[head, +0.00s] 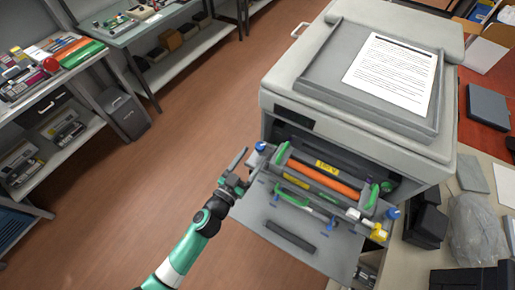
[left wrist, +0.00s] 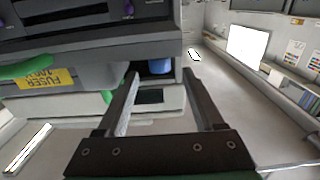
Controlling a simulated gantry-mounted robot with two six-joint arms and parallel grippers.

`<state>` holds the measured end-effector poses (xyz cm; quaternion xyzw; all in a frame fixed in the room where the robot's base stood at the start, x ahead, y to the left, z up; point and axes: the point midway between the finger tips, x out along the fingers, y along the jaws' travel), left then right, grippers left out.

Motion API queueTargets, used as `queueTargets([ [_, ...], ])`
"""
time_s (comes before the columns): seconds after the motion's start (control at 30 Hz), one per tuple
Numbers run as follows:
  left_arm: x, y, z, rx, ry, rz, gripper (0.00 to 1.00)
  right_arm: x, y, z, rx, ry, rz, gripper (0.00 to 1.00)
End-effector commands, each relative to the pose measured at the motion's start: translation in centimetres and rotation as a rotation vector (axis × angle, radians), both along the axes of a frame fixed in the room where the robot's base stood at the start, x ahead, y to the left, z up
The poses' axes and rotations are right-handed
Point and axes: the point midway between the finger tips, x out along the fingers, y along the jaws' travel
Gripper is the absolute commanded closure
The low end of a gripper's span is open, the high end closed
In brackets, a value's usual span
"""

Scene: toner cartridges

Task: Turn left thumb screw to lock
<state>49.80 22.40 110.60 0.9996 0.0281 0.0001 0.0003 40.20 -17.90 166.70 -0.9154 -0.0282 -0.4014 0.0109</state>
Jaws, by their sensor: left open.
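The left thumb screw (head: 261,147) is a blue knob at the left front corner of the open printer. It also shows in the left wrist view (left wrist: 160,67), between the two dark fingertips. My left gripper (head: 251,161) is open, with its fingers pointing at the knob; whether they touch it I cannot tell. A second blue thumb screw (head: 392,213) sits at the right front corner. An orange roller unit (head: 325,179) with green handles and yellow labels lies between the two screws. My right gripper is not in view.
The printer's front flap (head: 284,243) hangs open below the unit. A yellow part (head: 379,232) stands near the right screw. A crumpled clear bag (head: 476,228) and black boxes lie to the right. The brown floor (head: 195,130) to the left is clear.

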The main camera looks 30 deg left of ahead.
Motion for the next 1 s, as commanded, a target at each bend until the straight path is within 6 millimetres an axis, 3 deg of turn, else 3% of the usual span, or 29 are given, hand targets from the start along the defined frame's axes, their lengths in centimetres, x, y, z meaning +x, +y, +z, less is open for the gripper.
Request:
queueTargets([
  [0.2, 3.4, 0.2, -0.1, 0.002, -0.001, 0.000, 0.31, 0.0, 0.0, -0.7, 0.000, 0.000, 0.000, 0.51],
  [0.53, 4.0, 0.2, 0.0, 0.000, 0.000, 0.000, 0.31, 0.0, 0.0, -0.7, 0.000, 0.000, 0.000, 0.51],
  [0.9, 3.9, 0.2, 0.0, 0.001, 0.000, 0.000, 0.98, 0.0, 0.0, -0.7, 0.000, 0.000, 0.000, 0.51],
  [1.0, 3.9, 0.2, 0.0, 0.001, 0.000, 0.000, 1.00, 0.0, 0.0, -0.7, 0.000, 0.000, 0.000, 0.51],
])
